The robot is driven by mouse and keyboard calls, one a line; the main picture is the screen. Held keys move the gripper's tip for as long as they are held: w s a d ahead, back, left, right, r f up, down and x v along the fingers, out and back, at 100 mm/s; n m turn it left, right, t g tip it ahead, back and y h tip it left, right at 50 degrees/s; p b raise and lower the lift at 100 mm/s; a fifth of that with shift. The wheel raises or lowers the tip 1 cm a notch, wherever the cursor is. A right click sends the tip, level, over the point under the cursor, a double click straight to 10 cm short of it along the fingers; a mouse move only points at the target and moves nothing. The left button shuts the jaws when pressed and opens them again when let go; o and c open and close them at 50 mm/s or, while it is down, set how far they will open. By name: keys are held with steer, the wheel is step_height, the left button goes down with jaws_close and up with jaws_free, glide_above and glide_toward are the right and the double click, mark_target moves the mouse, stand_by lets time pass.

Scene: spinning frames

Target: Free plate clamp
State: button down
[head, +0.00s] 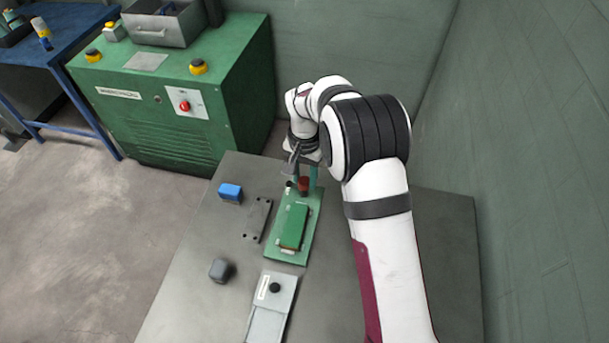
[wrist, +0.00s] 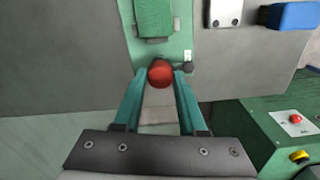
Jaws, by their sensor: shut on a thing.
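The plate clamp is a green base plate (head: 284,253) on the grey table, with a raised green block (head: 293,226) on it. Its red knob (head: 304,185) is at the far end of the base plate; it also shows in the wrist view (wrist: 160,74). My gripper (head: 303,177) comes down at that far end. In the wrist view my gripper's teal fingers (wrist: 160,72) are on either side of the red knob and shut on it. A small dark knob (wrist: 188,67) sits just beside the right finger. The mechanism under the red knob is hidden.
Left of the clamp lie a flat drilled metal plate (head: 257,220), a blue block (head: 230,192) and a dark grey block (head: 221,270). A grey fixture with a black knob (head: 275,287) is in front. A green cabinet (head: 230,100) stands behind; a wall is at right.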

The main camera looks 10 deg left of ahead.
mark_target(304, 180)
stand_by(0.3)
steer(key=shift+c, duration=2.3)
jaws_free()
step_height(304, 180, up, 16)
steer(key=shift+f, duration=0.1)
steer(key=s+d+r+m+y, duration=0.1)
steer(key=s+d+r, duration=0.2)
steer(key=s+d, duration=0.45)
steer(key=s+d+r+m, duration=0.1)
steer(key=s+d+r, duration=0.2)
steer(key=s+d, duration=0.4)
steer(key=s+d+f, duration=0.1)
steer(key=s+f, duration=0.1)
steer(key=s, duration=0.5)
steer(key=s+d+f+m, duration=0.1)
steer(key=s+d+f, duration=0.1)
steer(key=s, duration=0.6)
steer(key=shift+s+d+f+y, duration=0.2)
steer(key=shift+f+y, duration=0.2)
steer(key=shift+f, duration=0.25)
